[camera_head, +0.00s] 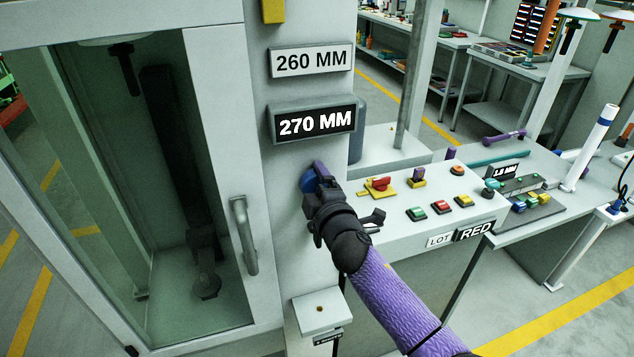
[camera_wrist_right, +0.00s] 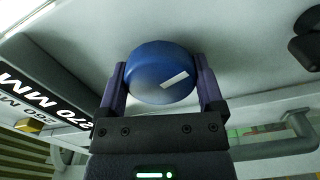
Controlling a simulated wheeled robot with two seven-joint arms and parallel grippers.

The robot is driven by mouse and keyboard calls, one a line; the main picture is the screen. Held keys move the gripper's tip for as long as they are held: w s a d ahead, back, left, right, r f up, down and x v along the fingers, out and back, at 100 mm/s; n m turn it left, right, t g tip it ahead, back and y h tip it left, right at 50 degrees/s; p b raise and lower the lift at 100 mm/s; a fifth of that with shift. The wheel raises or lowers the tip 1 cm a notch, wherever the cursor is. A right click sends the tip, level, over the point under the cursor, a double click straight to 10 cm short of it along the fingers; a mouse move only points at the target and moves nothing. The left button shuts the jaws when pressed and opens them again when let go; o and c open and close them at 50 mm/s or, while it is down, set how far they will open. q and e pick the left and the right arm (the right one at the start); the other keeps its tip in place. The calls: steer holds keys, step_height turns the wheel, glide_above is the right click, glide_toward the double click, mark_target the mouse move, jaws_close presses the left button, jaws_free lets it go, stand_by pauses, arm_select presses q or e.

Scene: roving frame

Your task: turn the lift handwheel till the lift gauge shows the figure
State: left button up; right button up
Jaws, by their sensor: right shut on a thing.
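The blue handwheel (camera_wrist_right: 160,72) is a round knob with a white mark on its face, on the grey machine column. In the head view only a bit of it (camera_head: 309,182) shows behind my right gripper (camera_head: 318,180). My right gripper is shut on the handwheel, with one finger on each side in the right wrist view (camera_wrist_right: 162,88). Above it, the black display (camera_head: 315,123) reads 270 MM. The light plate (camera_head: 311,60) over that reads 260 MM. Both plates also show, turned, at the left of the right wrist view. My left gripper is out of view.
A glass-doored cabinet with a vertical handle (camera_head: 244,235) stands left of the column. To the right is a panel with a red-and-yellow switch (camera_head: 379,186), several coloured buttons and a LOT RED label (camera_head: 474,231). A small grey ledge (camera_head: 321,312) sits below the wheel.

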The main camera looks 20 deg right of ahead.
steer(key=n, duration=0.3)
steer(key=n+p, duration=0.1)
steer(key=n, duration=0.2)
steer(key=shift+n, duration=0.3)
steer(key=n, duration=0.3)
steer(key=shift+p, duration=0.3)
steer(key=n, duration=0.3)
arm_select(q)
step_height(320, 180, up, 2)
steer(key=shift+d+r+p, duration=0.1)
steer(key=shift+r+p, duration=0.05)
steer(key=shift+p, duration=0.15)
arm_select(e)
steer(key=shift+n, duration=0.3)
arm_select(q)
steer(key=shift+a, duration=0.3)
arm_select(e)
steer(key=shift+f+n, duration=0.1)
steer(key=shift+n, duration=0.2)
steer(key=o, duration=1)
